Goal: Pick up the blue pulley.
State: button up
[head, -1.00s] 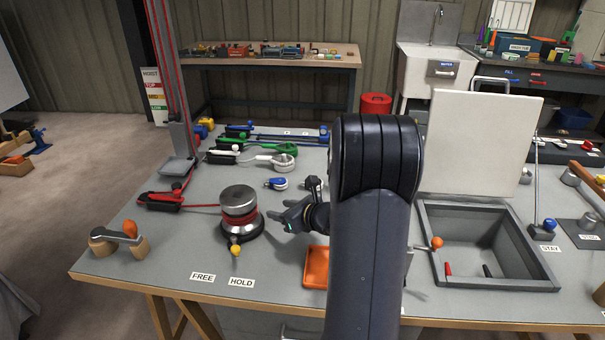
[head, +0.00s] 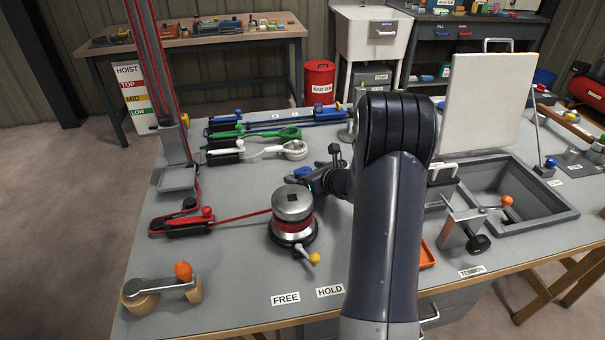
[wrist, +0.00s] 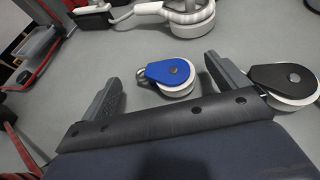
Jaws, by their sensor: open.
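The blue pulley (wrist: 168,73) has a blue cheek over a white wheel. It lies flat on the grey bench in the wrist view, ahead of my gripper (wrist: 163,68) and between the lines of its two fingers. My gripper is open and empty, and neither finger visibly touches the pulley. In the head view my gripper (head: 310,180) is low over the bench, right behind the silver winch. Only a bit of blue (head: 301,171) shows there by the fingers; the rest is hidden.
A black pulley (wrist: 286,76) lies close by my right finger in the wrist view. The silver winch (head: 293,205) with red rope stands in front. White (head: 292,150) and green (head: 287,133) coiled lines lie behind. A sink (head: 560,197) is at right.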

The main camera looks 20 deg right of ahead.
jog(key=shift+x, duration=1.35)
jog(key=shift+c, duration=0.3)
jog(key=c, duration=1)
jog(key=shift+o, duration=0.2)
